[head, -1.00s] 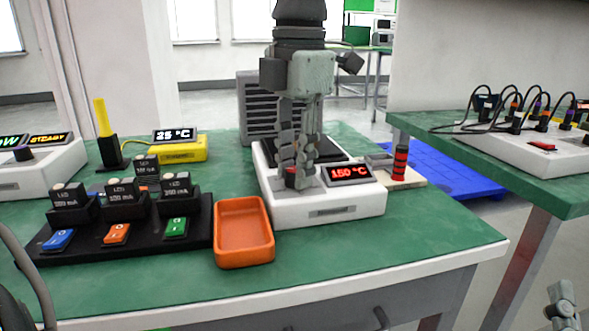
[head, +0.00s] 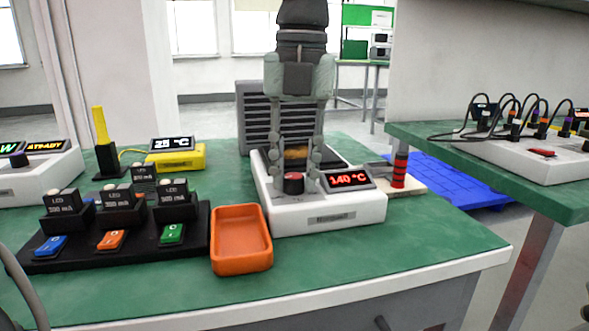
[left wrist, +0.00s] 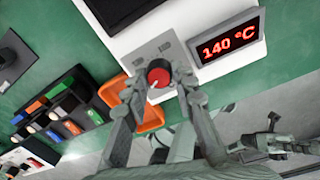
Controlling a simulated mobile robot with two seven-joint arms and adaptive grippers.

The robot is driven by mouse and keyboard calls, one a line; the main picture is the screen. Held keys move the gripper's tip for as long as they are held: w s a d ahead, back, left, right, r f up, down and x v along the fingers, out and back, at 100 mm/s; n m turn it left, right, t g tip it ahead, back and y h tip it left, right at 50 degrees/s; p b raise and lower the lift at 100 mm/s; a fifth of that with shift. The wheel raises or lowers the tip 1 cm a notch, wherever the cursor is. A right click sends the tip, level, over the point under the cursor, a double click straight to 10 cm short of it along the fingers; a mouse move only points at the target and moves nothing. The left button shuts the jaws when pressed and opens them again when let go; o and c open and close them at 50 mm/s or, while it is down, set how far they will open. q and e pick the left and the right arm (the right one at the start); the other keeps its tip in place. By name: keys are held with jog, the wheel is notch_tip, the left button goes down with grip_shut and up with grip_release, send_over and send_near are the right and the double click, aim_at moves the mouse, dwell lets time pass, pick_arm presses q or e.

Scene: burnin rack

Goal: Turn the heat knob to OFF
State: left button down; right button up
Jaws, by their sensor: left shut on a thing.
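The heat knob (head: 293,183) is a red round knob on the front of a white hot-plate unit (head: 330,215). In the left wrist view the knob (left wrist: 158,75) carries a pale pointer mark aimed down-left. The unit's display (head: 349,180) reads 140 °C in red, as does the display in the left wrist view (left wrist: 229,46). My left gripper (head: 294,180) points down from above, its fingers on either side of the knob, shut on it. Small labels beside the knob are too small to read. A sliver of my right gripper (head: 585,314) shows at the lower right edge.
An orange tray (head: 241,264) stands just left of the unit. A black rack (head: 190,247) with LED modules and coloured switches is further left. A yellow meter (head: 178,156) reads 25 °C behind. A red-and-black banded post (head: 399,170) stands at the unit's right. The green tabletop in front is clear.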

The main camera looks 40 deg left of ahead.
aim_at(299, 177)
pick_arm(q)
jog(key=shift+n, duration=0.6)
jog(key=c, duration=1.2)
grip_release()
jog(key=r, duration=1.2)
jog(key=shift+w+d, duration=0.2)
jog(key=shift+d, duration=0.05)
